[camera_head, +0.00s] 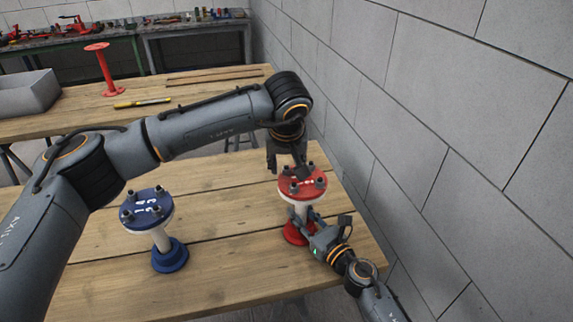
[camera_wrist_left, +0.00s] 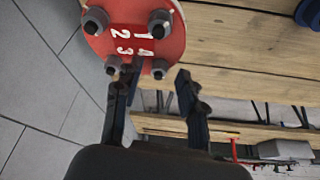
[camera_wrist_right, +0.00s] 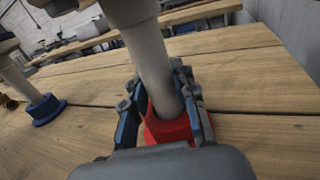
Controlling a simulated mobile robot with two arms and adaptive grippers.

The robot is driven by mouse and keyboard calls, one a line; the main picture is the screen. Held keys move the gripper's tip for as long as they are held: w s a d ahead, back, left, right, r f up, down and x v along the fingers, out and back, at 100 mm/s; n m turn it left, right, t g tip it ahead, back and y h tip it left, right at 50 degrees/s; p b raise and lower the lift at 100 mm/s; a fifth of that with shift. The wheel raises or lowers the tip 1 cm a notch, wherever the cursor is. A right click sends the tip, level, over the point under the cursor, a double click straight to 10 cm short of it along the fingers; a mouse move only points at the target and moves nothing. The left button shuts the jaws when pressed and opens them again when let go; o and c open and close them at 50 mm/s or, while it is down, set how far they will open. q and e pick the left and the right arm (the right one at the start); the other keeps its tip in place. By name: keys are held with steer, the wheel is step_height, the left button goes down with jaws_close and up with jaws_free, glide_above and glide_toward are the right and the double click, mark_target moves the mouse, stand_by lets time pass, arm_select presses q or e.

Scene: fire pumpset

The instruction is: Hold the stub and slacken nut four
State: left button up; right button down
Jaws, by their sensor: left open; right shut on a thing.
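The red stub has a numbered red top flange (camera_head: 291,184) with several upright nuts, a pale pipe and a red base (camera_head: 294,233). Its flange (camera_wrist_left: 142,41) also shows in the left wrist view, where nut four (camera_wrist_left: 159,68) stands beside the digit 4. My left gripper (camera_head: 287,163) is open, pointing down at the flange's far edge. In its wrist view, nut four lies just beyond the gap between the open fingertips (camera_wrist_left: 153,77); contact cannot be told. My right gripper (camera_head: 307,217) is shut on the stub's pipe (camera_wrist_right: 152,70), just above the base.
A blue stub (camera_head: 147,206) with its own nuts stands on the same wooden table, to the left. A grey block wall (camera_head: 440,110) is close on the right. A back table holds a grey box (camera_head: 25,95), a red stand (camera_head: 97,47) and a yellow tool (camera_head: 142,103).

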arm_select(q)
steer(key=shift+w+f, duration=0.1)
steer(key=shift+f, duration=0.1)
jaws_close()
